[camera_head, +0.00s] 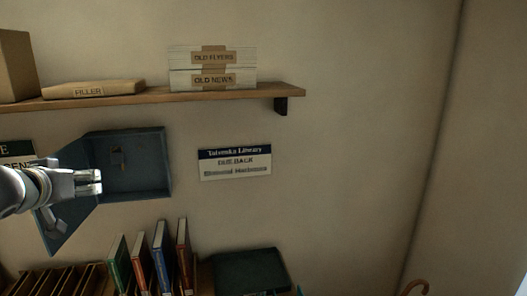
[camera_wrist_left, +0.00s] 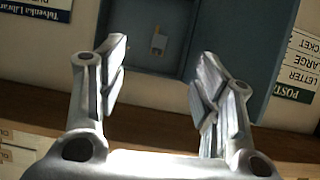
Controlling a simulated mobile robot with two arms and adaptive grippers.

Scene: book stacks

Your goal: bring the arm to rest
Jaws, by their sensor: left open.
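My left gripper (camera_head: 92,182) comes in from the left in the head view, in front of the open blue wall cabinet (camera_head: 166,165). In the left wrist view my left gripper (camera_wrist_left: 160,75) shows its two fingers spread apart with nothing between them. The cabinet (camera_wrist_left: 228,35) fills the view beyond the fingertips, upside down. A small brass-coloured item (camera_head: 117,157) is on the cabinet's back panel, and it also shows in the left wrist view (camera_wrist_left: 158,42). The cabinet door hangs open at lower left, partly behind my arm. My right gripper is not in view.
A wooden shelf (camera_head: 285,91) above holds labelled boxes (camera_head: 212,80) and a flat "FILLER" parcel (camera_head: 94,89). A library sign (camera_head: 235,163) is on the wall. Several upright books (camera_head: 162,257) and a dark green box (camera_head: 250,272) stand below. The wall at right is bare.

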